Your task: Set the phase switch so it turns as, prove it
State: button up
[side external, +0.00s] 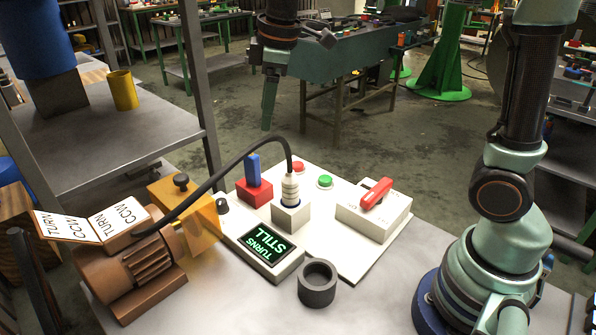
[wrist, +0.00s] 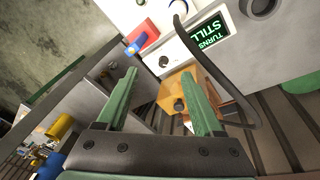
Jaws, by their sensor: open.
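A white panel (side external: 345,254) bears a blue lever (side external: 253,169) on a red block, and a white box with a red handle (side external: 376,193). No label shows which is the phase switch. The display (side external: 264,249) reads "TURNS STILL". A copper-coloured motor (side external: 130,275) carries a card (side external: 112,220) reading "TURN CCW". A black cable (side external: 218,176) runs from the motor to a plug (side external: 290,187) in a white socket. My gripper (side external: 267,127) is open and empty, high behind the panel. In the wrist view its fingers (wrist: 160,68) spread before an orange block (wrist: 177,88).
Red (side external: 298,167) and green (side external: 325,181) buttons sit on the panel. A dark grey ring (side external: 318,285) stands at the front. The orange block with a black knob (side external: 181,181) is beside the motor. A grey shelf post (side external: 198,85) rises at the left.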

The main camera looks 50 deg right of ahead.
jog(key=w+a+f+n+g, duration=0.1)
jog(key=w+a+f+n, duration=0.3)
jog(key=w, duration=0.2)
jog(key=n+g, duration=0.2)
jog(key=n, duration=0.3)
send_near(221, 201)
notch_tip(221, 201, down, 9)
jog(key=shift+s+a+r, duration=0.1)
jog(key=shift+a, duration=0.05)
grip_shut()
